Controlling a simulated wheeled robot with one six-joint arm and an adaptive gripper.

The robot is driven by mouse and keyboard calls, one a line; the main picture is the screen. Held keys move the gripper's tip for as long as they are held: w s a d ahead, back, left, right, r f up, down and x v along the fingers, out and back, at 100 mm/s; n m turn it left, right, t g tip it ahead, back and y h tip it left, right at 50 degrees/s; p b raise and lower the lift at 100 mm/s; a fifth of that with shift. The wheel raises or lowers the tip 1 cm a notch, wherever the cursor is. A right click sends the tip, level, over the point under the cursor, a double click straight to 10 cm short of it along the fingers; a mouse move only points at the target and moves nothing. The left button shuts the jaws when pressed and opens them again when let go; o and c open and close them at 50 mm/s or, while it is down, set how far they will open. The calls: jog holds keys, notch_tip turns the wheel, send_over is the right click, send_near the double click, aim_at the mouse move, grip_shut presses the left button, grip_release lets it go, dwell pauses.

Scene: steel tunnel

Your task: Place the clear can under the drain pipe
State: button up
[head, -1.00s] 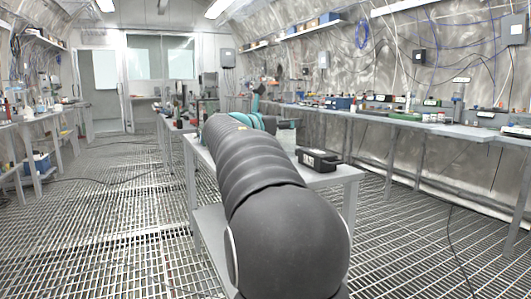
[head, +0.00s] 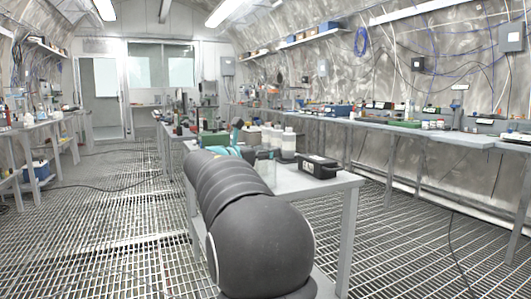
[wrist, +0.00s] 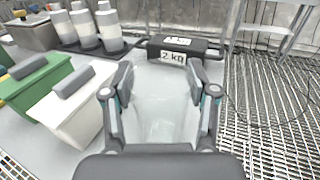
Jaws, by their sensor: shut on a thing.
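In the wrist view the clear can (wrist: 158,118) stands between the two fingers of my gripper (wrist: 161,80), which is shut on it. The can is see-through and faint, and its lower edge is hard to make out. In the head view the can (head: 266,170) shows faintly at the end of my arm, over the grey table, and my arm hides most of the gripper. I cannot tell whether the can touches the table top. I cannot make out the drain pipe in either view.
A black 2 kg block (wrist: 174,47) lies just beyond the can. Several white-and-grey bottles (wrist: 83,27) stand in a dark tray at the back left. A white box (wrist: 75,108) and a green box (wrist: 38,82) are at the left. Floor grating (wrist: 275,115) lies right of the table.

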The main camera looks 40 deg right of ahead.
jog(key=shift+f, duration=0.15)
jog(key=o, duration=1.5)
jog(key=shift+f+b, duration=0.15)
jog(key=shift+b, duration=0.25)
jog(key=shift+a, duration=0.25)
jog(key=s+a+r, duration=0.1)
jog(key=a, duration=1.2)
jog(key=shift+s+a+p, duration=0.15)
jog(key=shift+s+p, duration=0.05)
jog(key=shift+p, duration=0.25)
